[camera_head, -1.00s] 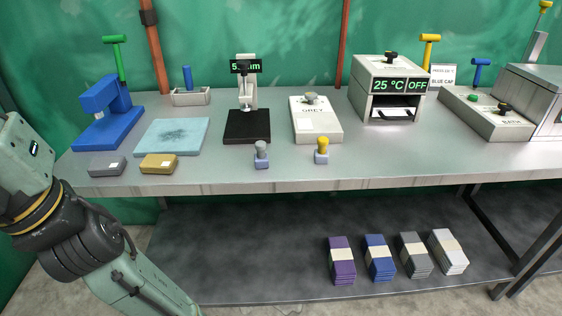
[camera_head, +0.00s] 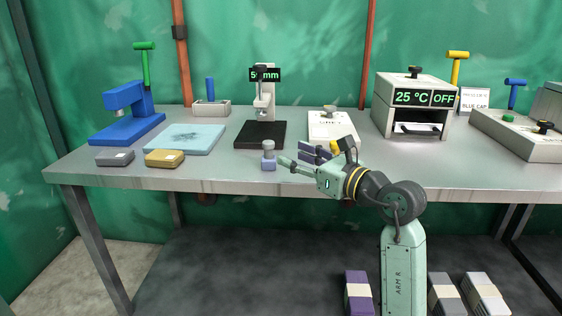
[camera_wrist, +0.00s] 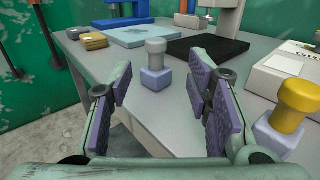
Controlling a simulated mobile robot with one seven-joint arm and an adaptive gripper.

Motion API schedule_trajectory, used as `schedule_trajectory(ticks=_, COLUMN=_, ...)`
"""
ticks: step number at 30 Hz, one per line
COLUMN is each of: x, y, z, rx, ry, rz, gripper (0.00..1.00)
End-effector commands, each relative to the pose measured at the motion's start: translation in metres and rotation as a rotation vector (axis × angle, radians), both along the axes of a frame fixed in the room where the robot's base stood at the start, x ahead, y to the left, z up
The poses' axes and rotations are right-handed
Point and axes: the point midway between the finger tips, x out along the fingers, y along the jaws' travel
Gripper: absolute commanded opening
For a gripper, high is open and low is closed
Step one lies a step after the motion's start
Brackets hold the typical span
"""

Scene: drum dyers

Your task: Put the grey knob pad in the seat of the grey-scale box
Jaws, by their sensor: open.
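The grey knob pad (camera_head: 268,156), a grey knob on a pale lavender base, stands upright near the table's front edge. In the wrist view the knob pad (camera_wrist: 156,62) shows ahead, between the two fingers. My gripper (camera_head: 297,158) is open and empty, just right of the pad in the head view; in the wrist view my gripper (camera_wrist: 160,97) has its purple finger pads apart, short of the pad. The pale grey-scale box (camera_head: 332,127) stands behind my gripper, partly hidden by it. Its top carries a small grey fitting; I cannot make out the seat.
A yellow knob pad (camera_wrist: 293,104) stands close to the right finger, mostly hidden in the head view. A black plate (camera_head: 259,136) lies behind the grey pad, under a gauge stand. A light blue mat (camera_head: 184,139) and a yellow block (camera_head: 164,158) lie left.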

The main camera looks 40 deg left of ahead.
Motion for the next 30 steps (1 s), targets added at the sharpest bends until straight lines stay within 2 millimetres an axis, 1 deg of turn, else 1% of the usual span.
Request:
schedule_trajectory(ticks=1, x=-0.001, y=0.010, z=0.002, rx=0.000, ry=0.001, rz=0.006, gripper=0.45)
schedule_trajectory(ticks=3, x=0.002, y=0.021, z=0.002, rx=0.002, ry=0.002, rz=0.005, gripper=0.45)
schedule_trajectory(ticks=6, x=0.003, y=0.032, z=0.002, rx=0.002, ry=0.002, rz=0.004, gripper=0.45)
schedule_trajectory(ticks=11, x=0.004, y=0.044, z=0.000, rx=0.003, ry=0.002, rz=0.006, gripper=0.45)
schedule_trajectory(ticks=17, x=0.006, y=0.073, z=-0.007, rx=0.003, ry=0.002, rz=0.007, gripper=0.45)
schedule_trajectory(ticks=19, x=0.008, y=0.082, z=-0.006, rx=0.003, ry=0.002, rz=0.007, gripper=0.45)
schedule_trajectory(ticks=23, x=0.010, y=0.089, z=-0.007, rx=0.003, ry=0.001, rz=0.004, gripper=0.45)
schedule_trajectory(ticks=29, x=0.010, y=0.089, z=-0.008, rx=0.004, ry=0.000, rz=0.004, gripper=0.45)
schedule_trajectory(ticks=30, x=0.010, y=0.089, z=-0.008, rx=0.004, ry=0.000, rz=0.004, gripper=0.43)
